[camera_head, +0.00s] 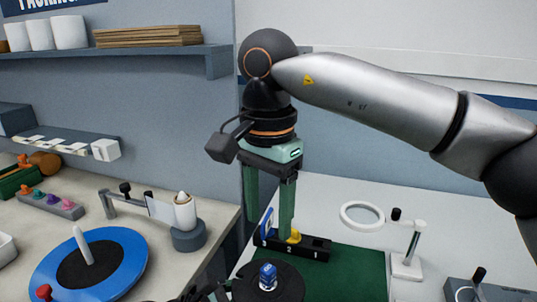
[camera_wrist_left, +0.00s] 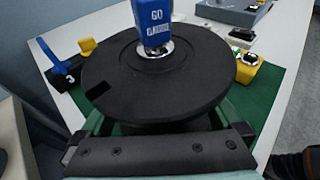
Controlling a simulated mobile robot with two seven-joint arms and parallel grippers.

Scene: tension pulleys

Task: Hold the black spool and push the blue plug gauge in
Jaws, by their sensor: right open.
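The black spool (camera_head: 283,292) stands at the bottom of the head view; its wide top disc fills the left wrist view (camera_wrist_left: 110,72). The blue plug gauge (camera_head: 267,276), marked GO (camera_wrist_left: 152,20), stands upright at the spool's centre, with a short band of steel showing below its handle. My right gripper (camera_head: 268,228) is open and empty, pointing down by the black rack behind the spool. My left gripper (camera_wrist_left: 165,127) has green fingers on both sides of the spool, reaching under its disc; the disc hides their tips and any contact.
The black numbered rack (camera_head: 315,248) holds a blue piece (camera_head: 266,222) and a yellow piece (camera_head: 293,236). A green mat (camera_head: 345,272) lies under the work area. A white ring (camera_head: 362,216) and a small stand (camera_head: 408,262) are to the right. A blue turntable (camera_head: 130,262) is left.

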